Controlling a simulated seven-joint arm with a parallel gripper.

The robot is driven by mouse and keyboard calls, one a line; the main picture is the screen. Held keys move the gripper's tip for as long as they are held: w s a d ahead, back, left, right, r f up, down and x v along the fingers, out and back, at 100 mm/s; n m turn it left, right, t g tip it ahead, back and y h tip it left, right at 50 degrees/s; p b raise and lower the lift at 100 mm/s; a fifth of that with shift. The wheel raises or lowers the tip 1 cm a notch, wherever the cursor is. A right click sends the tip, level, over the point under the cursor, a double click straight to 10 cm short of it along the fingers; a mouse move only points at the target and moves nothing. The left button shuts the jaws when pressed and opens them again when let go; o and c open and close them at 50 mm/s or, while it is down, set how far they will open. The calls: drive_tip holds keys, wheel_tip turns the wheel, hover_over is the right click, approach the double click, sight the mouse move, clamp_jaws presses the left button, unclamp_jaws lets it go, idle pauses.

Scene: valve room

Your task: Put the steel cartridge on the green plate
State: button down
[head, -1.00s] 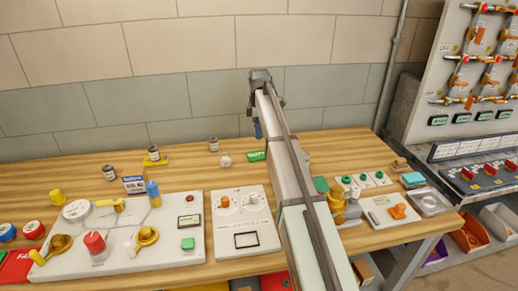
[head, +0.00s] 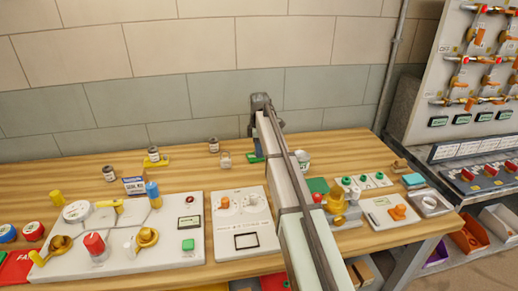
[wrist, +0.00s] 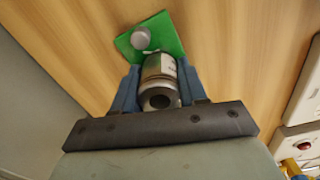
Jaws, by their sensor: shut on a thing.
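My gripper (wrist: 160,82) is shut on a steel cartridge (wrist: 158,92), a grey-silver cylinder with a pale label and a dark round hole in its near end. The blue fingers clasp it from both sides. The green plate (wrist: 173,32) lies flat on the wooden bench just beyond the cartridge in the wrist view, partly covered by it. In the head view, my gripper (head: 257,148) is low over the plate (head: 251,158); the arm hides the held cartridge and part of the plate. I cannot tell whether the cartridge touches the plate.
A dark labelled can (head: 214,145) stands behind, another on a yellow base (head: 153,155). Control panels (head: 245,222) line the front.

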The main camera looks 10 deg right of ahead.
drive_tip(key=shift+f, duration=0.15)
drive_tip(key=c, duration=0.6)
unclamp_jaws()
wheel_tip(320, 180, up, 12)
drive_tip(key=shift+r, duration=0.2)
